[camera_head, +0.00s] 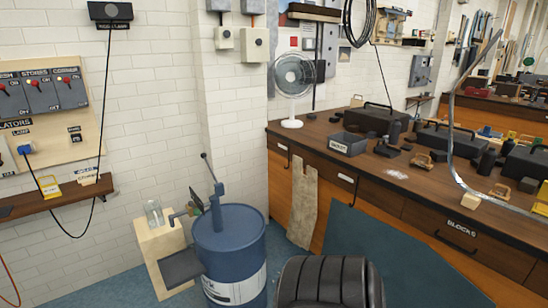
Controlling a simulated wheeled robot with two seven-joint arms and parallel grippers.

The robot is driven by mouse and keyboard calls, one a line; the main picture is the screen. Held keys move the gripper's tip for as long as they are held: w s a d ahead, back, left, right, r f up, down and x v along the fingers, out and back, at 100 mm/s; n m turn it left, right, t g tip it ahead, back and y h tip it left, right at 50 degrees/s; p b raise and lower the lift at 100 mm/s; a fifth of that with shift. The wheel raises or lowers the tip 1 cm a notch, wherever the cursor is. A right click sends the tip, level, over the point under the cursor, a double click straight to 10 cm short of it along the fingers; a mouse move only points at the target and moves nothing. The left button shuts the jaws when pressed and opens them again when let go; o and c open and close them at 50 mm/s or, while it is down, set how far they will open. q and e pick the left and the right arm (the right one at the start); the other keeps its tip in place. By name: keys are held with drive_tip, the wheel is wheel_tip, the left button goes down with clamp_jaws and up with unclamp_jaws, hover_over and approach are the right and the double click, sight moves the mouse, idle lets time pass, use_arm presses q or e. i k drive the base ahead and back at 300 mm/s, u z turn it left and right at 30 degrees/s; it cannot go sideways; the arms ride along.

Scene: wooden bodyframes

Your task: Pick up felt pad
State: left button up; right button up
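No felt pad can be told for sure in the head view. Several small dark flat pieces (386,151) lie on the wooden workbench (340,143), around the labelled grey open box (348,144); they are too small to tell what they are. A dark flat slab (182,268) sits low beside the blue drum, and its material is unclear. Neither of my grippers shows in the view.
The blue drum (232,255) with a hand pump stands in front of the workbench. A black ribbed rounded thing (330,284) fills the bottom middle. A white fan (294,85), dark cases (375,119) and a curved metal strip (451,125) stand on the bench.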

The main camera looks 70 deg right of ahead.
sight(493, 194)
drive_tip(key=z, duration=4.3)
drive_tip(key=i, duration=1.65)
